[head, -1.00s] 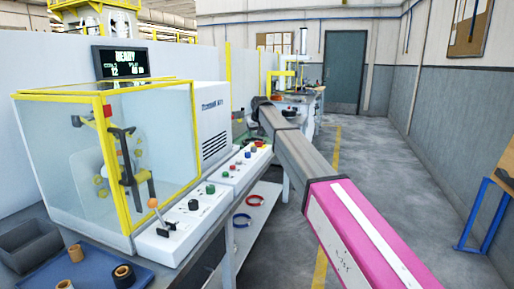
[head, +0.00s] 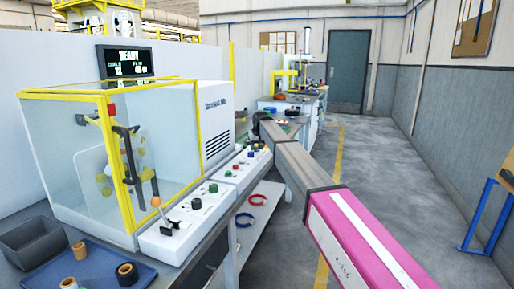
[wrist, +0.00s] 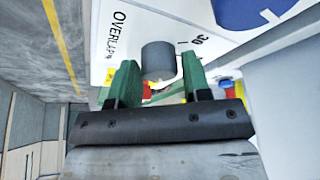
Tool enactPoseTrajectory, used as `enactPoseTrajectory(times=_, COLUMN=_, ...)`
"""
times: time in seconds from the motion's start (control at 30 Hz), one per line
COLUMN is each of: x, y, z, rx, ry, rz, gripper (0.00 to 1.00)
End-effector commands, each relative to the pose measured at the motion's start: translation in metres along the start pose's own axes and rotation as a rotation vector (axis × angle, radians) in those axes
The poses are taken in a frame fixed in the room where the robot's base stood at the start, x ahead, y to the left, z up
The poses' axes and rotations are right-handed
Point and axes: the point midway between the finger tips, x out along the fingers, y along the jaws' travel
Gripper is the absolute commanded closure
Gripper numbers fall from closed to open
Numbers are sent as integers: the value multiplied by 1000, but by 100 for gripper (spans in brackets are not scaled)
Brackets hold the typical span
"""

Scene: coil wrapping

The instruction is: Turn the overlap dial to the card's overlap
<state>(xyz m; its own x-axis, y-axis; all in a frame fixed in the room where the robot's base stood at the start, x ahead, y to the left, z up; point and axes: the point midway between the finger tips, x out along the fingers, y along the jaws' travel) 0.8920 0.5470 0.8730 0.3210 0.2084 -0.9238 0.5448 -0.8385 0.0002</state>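In the wrist view the overlap dial is a dark grey round knob (wrist: 158,58) on a white panel, with the word OVERLAP printed to its left. My gripper (wrist: 160,72) has its green fingers on either side of the knob. A narrow gap shows between the knob and the right finger; I cannot tell whether the left finger touches it. The dial's setting is not readable. In the head view my gripper's end is small, over the far end of the control panels (head: 237,165), and the dial cannot be made out. I cannot identify the card.
A large blue disc (wrist: 235,10) lies close beyond the knob in the wrist view. In the head view a yellow-framed glass machine (head: 130,165) stands at left under a display (head: 126,62) reading READY. A blue tray (head: 95,270) holds several rolls.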

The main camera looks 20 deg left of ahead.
Motion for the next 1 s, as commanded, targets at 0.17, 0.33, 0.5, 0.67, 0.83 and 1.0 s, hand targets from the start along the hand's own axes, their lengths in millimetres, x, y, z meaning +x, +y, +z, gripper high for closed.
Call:
enactPoseTrajectory(times=0.17, x=0, y=0, z=0, rx=0, ry=0, rz=0, gripper=89)
enactPoseTrajectory(times=0.33, x=0, y=0, z=0, rx=-8, ry=0, rz=-3, gripper=88)
enactPoseTrajectory(times=0.5, x=0, y=0, z=0, rx=-49, ry=0, rz=-22, gripper=88)
enactPoseTrajectory(times=0.67, x=0, y=1, z=0, rx=-134, ry=-1, rz=-57, gripper=88)
enactPoseTrajectory(times=0.83, x=0, y=2, z=-1, rx=-266, ry=1, rz=-111, gripper=88)
enactPoseTrajectory(times=1.0, x=0, y=2, z=-1, rx=-415, ry=1, rz=-173, gripper=88)
